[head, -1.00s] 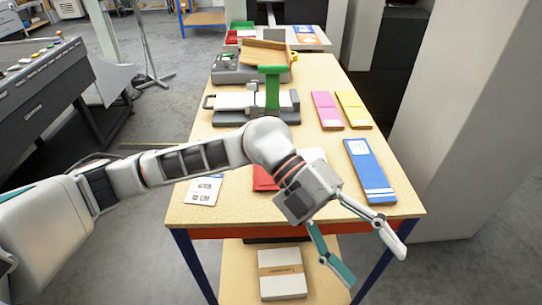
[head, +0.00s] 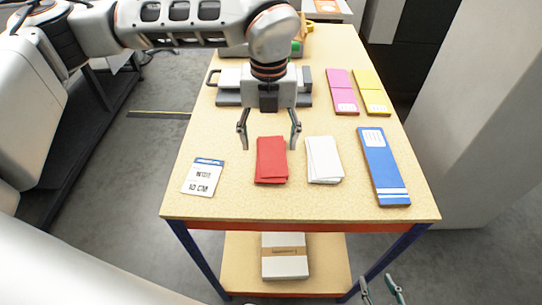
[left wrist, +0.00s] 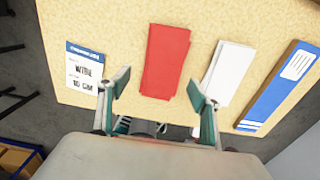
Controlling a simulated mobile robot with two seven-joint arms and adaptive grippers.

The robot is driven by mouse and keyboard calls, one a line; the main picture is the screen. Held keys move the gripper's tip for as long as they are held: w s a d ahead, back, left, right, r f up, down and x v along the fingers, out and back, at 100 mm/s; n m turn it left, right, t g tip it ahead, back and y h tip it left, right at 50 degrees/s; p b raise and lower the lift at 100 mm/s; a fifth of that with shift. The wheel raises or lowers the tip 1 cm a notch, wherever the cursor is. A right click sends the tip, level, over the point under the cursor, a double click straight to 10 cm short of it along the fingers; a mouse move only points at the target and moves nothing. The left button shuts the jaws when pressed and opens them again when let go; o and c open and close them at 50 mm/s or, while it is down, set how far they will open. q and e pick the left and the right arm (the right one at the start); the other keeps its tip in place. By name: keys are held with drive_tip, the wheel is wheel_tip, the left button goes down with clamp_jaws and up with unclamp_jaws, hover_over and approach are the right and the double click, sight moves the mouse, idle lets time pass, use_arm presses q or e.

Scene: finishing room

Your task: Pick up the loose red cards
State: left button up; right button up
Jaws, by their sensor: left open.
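The red cards (head: 271,161) lie as a small, slightly fanned stack near the front of the table, between a printed card and a white stack. In the left wrist view the red cards (left wrist: 166,60) lie just ahead of and between the fingertips. My left gripper (head: 269,143) is open and points down at the far edge of the red cards, with nothing between its fingers. It also shows in the left wrist view (left wrist: 157,88). My right gripper (head: 382,286) shows only its fingers at the bottom edge; they are spread apart and empty.
White cards (head: 324,160) lie right of the red ones, and a blue box (head: 383,168) further right. A printed card (head: 203,178) lies left. Pink (head: 342,92) and yellow (head: 371,92) packs and a grey device (head: 232,88) stand behind. A white pack (head: 285,257) is on the lower shelf.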

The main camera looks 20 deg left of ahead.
sight(271, 156)
use_arm(q)
drive_tip(key=f, duration=0.3)
drive_tip(key=f+p, duration=0.1)
drive_tip(key=f, duration=0.1)
drive_tip(key=shift+w+d, duration=0.1)
drive_tip(key=shift+w, duration=0.15)
drive_tip(key=c, duration=1.3)
drive_tip(key=shift+o, duration=0.2)
drive_tip(key=shift+r, duration=0.1)
